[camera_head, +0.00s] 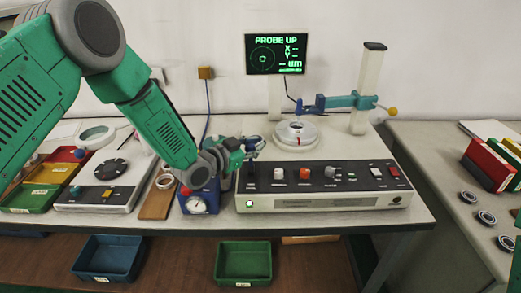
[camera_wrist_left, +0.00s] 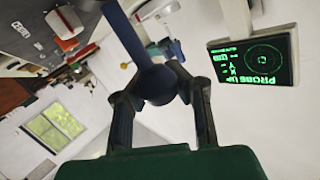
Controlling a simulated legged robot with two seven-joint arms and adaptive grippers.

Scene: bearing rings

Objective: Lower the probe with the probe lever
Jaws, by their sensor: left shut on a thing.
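My left gripper (camera_head: 252,148) is at the left end of the measuring console (camera_head: 325,200), beside the turntable. In the left wrist view its two fingers (camera_wrist_left: 160,85) are shut on the dark ball knob of the probe lever (camera_wrist_left: 155,83), whose rod runs up in that picture. In the head view the gripper hides most of the lever. The screen (camera_head: 276,54) reads "PROBE UP"; it also shows in the left wrist view (camera_wrist_left: 254,60). The blue and teal probe arm (camera_head: 335,102) reaches from the white post over the round turntable (camera_head: 295,140). My right gripper is not in view.
A blue gauge box (camera_head: 199,200) stands close under the left gripper. Left of it are a wooden block (camera_head: 158,200), a flat white device (camera_head: 100,185) and coloured trays (camera_head: 30,197). Several bearing rings (camera_head: 486,217) and red and green blocks (camera_head: 490,165) are on the right table.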

